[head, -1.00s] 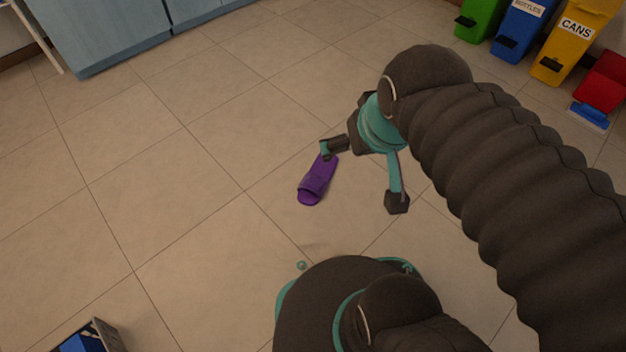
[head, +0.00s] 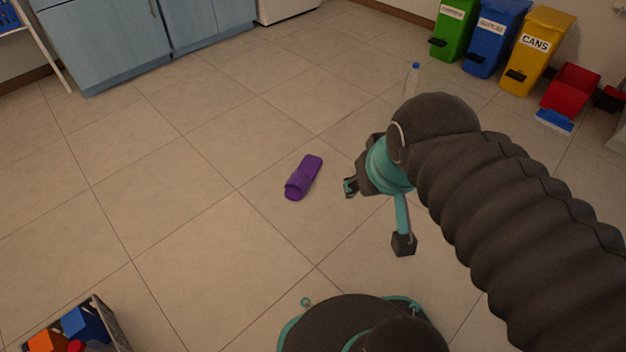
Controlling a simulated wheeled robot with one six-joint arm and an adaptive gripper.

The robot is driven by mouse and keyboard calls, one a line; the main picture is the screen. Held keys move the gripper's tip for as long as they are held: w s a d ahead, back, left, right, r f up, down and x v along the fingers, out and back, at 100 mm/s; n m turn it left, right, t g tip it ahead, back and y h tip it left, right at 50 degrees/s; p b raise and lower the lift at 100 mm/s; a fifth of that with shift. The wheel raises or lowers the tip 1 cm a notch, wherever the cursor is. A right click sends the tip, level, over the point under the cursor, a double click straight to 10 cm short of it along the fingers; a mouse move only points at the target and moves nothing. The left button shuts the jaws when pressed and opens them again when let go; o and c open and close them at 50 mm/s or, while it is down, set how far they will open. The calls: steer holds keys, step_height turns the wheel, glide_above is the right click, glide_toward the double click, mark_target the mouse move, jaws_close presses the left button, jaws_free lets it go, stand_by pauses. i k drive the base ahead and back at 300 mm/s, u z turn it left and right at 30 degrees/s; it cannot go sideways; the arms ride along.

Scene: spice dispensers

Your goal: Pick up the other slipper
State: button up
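A purple slipper (head: 303,178) lies alone on the tiled floor near the middle of the head view. My gripper (head: 376,216) is to the right of the slipper and nearer to the camera, apart from it in the picture. Its fingers are spread wide, with one finger pointing left and the other down. Nothing shows between them. How high the gripper is above the floor is hard to tell. No second slipper is in view.
A clear bottle (head: 412,80) stands on the floor behind my arm. Green (head: 453,28), blue (head: 497,38) and yellow (head: 537,52) bins and a red dustpan (head: 570,90) line the back right. A crate (head: 110,322) of toys is at bottom left. Floor around the slipper is clear.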

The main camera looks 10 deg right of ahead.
mark_target(299, 184)
steer(key=z, duration=0.6)
steer(key=i, duration=0.95)
steer(key=u, duration=0.05)
